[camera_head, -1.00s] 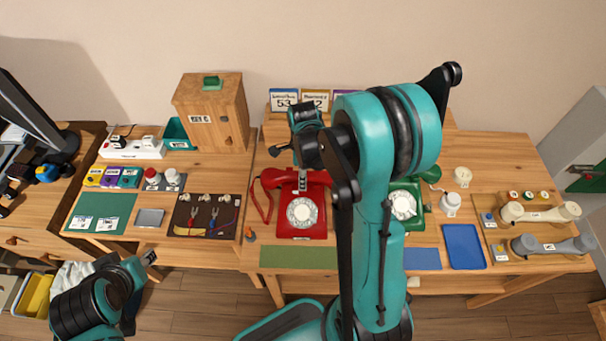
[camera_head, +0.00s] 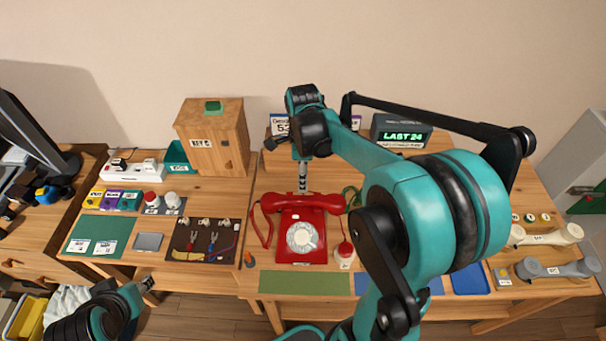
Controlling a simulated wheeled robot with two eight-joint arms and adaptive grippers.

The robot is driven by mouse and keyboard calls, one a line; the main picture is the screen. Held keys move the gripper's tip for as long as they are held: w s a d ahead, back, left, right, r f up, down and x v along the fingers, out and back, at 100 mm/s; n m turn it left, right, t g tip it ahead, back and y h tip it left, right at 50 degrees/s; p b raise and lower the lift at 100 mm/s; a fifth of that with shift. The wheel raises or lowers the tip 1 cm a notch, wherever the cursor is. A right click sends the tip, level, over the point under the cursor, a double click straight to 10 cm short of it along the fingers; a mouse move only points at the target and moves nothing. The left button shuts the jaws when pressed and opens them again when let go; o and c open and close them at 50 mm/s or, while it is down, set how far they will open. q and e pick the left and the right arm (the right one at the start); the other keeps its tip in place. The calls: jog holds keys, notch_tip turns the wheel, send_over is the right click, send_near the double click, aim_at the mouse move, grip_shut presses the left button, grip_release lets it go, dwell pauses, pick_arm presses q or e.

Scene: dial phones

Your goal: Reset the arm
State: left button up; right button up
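My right arm comes in from below and covers the right-centre of the table. Its gripper (camera_head: 303,178) points down above the back of the red dial phone (camera_head: 301,236); whether its fingers are open or shut is too small to tell. The red handset lies across the top of the phone. The green phone seen earlier is hidden behind my arm, apart from a bit of green cord. My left gripper (camera_head: 147,284) is at the lower left, low in front of the table edge and far from the phones; its fingers are too small to read.
A wooden key box (camera_head: 213,140) stands at the back left. A tool mat (camera_head: 205,240) and a green mat (camera_head: 98,236) lie on the left. A display reading LAST 24 (camera_head: 402,132) stands behind my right arm. Handsets (camera_head: 556,268) lie on the right. A white-and-red item (camera_head: 344,255) stands beside the phone.

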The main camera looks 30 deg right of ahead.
dwell(0.4)
jog(key=s+a+r+n+t+b, duration=0.1)
jog(key=s+a+n+t, duration=0.6)
jog(key=n, duration=1.7)
jog(key=s+a+b, duration=0.1)
jog(key=s+a, duration=0.2)
jog(key=s, duration=0.1)
jog(key=shift+a+r, duration=0.15)
jog(key=shift+a, duration=0.15)
